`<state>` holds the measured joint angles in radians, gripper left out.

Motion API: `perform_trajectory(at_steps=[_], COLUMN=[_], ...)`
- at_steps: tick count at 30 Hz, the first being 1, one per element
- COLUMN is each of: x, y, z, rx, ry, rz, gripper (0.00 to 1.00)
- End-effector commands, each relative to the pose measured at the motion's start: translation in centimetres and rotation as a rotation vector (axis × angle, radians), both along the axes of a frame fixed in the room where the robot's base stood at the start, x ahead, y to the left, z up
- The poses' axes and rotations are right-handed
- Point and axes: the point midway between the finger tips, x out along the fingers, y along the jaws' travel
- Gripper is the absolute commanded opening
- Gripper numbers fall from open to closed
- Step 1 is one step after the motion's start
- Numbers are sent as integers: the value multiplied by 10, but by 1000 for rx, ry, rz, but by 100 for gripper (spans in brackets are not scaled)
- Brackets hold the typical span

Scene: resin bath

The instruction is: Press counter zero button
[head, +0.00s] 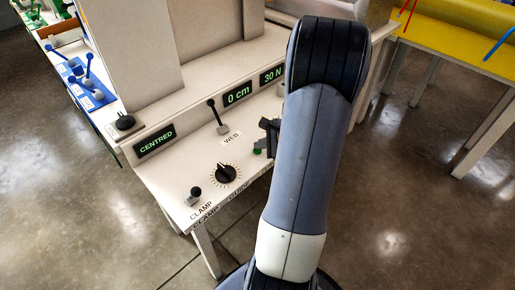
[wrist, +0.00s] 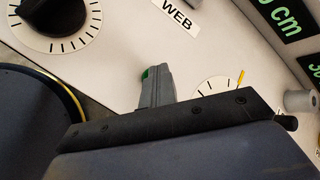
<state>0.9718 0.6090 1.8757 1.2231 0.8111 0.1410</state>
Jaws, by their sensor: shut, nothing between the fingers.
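The counter display (head: 238,93) reads "0 cm" on the upright strip of the cream machine, and part of it shows in the wrist view (wrist: 284,16). A small green button (head: 257,151) sits on the panel right of the large black knob. A bit of green (wrist: 145,73) also shows at the fingertip in the wrist view. My gripper (head: 264,143) is shut and empty, its tip close to the green button; I cannot tell whether they touch. In the wrist view my gripper's grey finger (wrist: 152,82) hides most of the green. No zero label is readable.
A lever (head: 217,117) stands by the WEB label. A black knob (head: 225,173) and a CLAMP knob (head: 195,194) sit nearer the front. A dial with a yellow needle (wrist: 220,92) lies right of my finger. A yellow table (head: 455,40) stands at right.

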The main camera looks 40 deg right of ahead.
Motion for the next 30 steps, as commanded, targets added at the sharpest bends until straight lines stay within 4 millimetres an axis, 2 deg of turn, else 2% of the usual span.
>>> perform_trajectory(at_steps=[16, 30], x=[0, 0], y=[0, 0], z=[0, 20], rx=[1, 2], ry=[2, 1], rz=[0, -1], gripper=[0, 0])
